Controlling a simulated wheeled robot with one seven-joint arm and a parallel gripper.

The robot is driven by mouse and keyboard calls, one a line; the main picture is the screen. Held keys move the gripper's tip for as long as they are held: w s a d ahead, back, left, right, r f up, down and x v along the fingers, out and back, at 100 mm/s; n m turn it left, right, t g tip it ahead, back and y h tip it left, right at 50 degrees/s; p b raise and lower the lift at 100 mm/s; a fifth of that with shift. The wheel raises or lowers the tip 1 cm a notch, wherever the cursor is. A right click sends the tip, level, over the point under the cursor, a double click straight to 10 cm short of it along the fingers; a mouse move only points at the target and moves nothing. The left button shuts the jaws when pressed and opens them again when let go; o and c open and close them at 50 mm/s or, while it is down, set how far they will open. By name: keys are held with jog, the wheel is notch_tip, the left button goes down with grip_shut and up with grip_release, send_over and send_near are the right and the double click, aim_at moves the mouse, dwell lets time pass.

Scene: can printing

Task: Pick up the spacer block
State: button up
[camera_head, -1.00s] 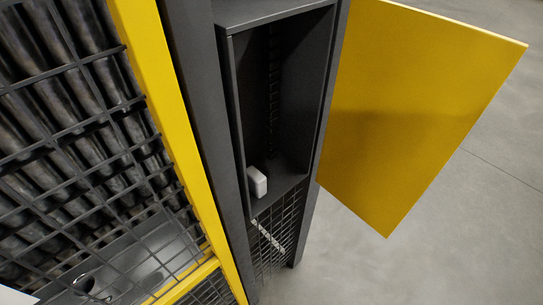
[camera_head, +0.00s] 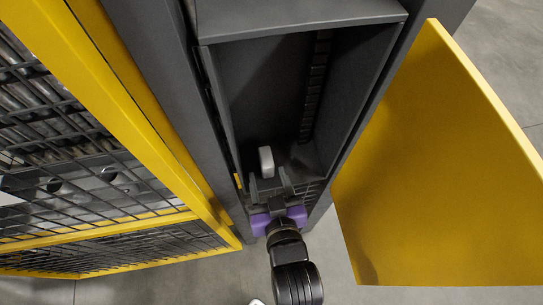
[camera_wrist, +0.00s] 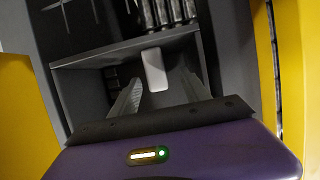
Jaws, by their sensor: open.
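The spacer block is a small white block (camera_head: 266,162) standing on the floor of the dark open cabinet (camera_head: 270,85), towards its left side. It also shows in the wrist view (camera_wrist: 155,70), ahead of my gripper and between the lines of its two fingers. My gripper (camera_head: 270,180), with purple parts at its base, is at the cabinet's opening just in front of the block. Its fingers are apart, with nothing between them in the head view. In the wrist view the two grey fingers (camera_wrist: 157,90) point towards the block. Whether they reach alongside it I cannot tell.
The yellow cabinet door (camera_head: 440,170) stands open on the right. A yellow-framed mesh fence (camera_head: 110,180) stands close on the left. The cabinet's side walls and top panel (camera_head: 300,15) bound the space around my gripper. Grey floor is clear below.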

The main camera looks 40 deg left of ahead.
aim_at(266, 162)
jog(key=shift+w+p+x, duration=0.15)
jog(key=shift+p+x, duration=0.15)
jog(key=shift+x, duration=1.2)
jog(key=shift+w+p+x, duration=0.15)
jog(key=shift+p+x, duration=0.15)
jog(key=shift+x, duration=1.2)
jog(key=shift+d+r, duration=0.15)
grip_shut()
